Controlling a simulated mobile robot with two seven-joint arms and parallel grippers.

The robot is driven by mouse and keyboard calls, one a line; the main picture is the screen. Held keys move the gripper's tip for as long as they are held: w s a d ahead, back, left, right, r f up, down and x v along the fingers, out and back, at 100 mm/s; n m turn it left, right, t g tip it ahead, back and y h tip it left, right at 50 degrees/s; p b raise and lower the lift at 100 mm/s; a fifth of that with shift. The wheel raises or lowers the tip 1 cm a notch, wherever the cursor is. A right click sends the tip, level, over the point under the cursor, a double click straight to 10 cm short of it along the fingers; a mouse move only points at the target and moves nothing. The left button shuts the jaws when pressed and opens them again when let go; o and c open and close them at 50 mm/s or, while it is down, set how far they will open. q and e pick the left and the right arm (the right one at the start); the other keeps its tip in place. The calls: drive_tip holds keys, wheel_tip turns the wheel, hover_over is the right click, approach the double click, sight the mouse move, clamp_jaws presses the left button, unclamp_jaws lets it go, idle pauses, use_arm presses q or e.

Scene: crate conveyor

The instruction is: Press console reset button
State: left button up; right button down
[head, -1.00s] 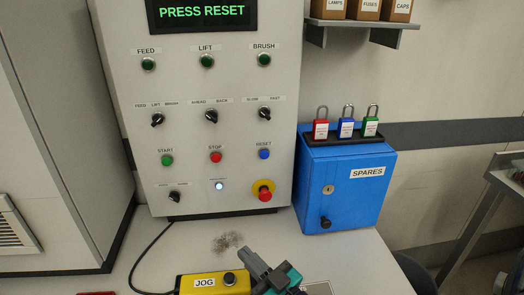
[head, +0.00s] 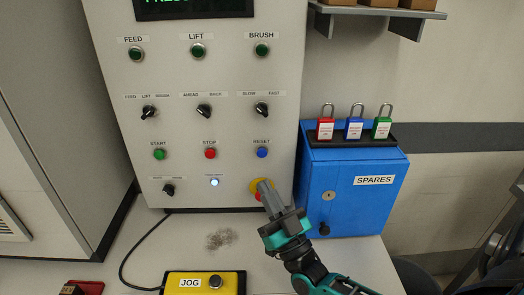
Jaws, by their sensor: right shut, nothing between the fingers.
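The blue reset button (head: 262,152) sits on the grey console (head: 232,120) under a RESET label, at the right end of the START, STOP, RESET row. My right gripper (head: 264,184) is shut and empty. Its tips show just below the reset button, in front of the red emergency stop (head: 257,197) and its yellow ring, which they partly hide. I cannot tell how far the tips are from the panel. The console's display (head: 195,8) is cut off at the top. My left gripper is not in view.
A yellow JOG box (head: 203,284) with a cable lies on the table at the front. A blue SPARES cabinet (head: 350,205) with three padlocks on top stands right of the console. A shelf (head: 380,12) hangs above it. A small red thing (head: 85,287) lies front left.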

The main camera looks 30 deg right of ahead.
sight(262, 153)
idle(0.4)
drive_tip(key=shift+w+d+b, duration=0.7)
drive_tip(key=shift+w+d, duration=0.1)
drive_tip(key=shift+w, duration=0.45)
drive_tip(key=shift+w+d+b, duration=0.7)
drive_tip(key=shift+w+d, duration=0.05)
drive_tip(key=shift+w, duration=0.5)
drive_tip(key=shift+w+d+b, duration=0.7)
drive_tip(key=shift+w+d, duration=0.1)
drive_tip(key=shift+w, duration=0.45)
drive_tip(key=shift+w+d, duration=0.2)
drive_tip(key=shift+w, duration=0.2)
drive_tip(key=shift+w+d+b, duration=0.25)
drive_tip(key=shift+w+b, duration=0.1)
drive_tip(key=shift+b, duration=0.05)
drive_tip(key=shift+s+r, duration=0.1)
drive_tip(key=shift+s+a+p, duration=0.45)
drive_tip(key=shift+s+p, duration=0.15)
drive_tip(key=shift+s, duration=0.05)
drive_tip(key=shift+a, duration=0.1)
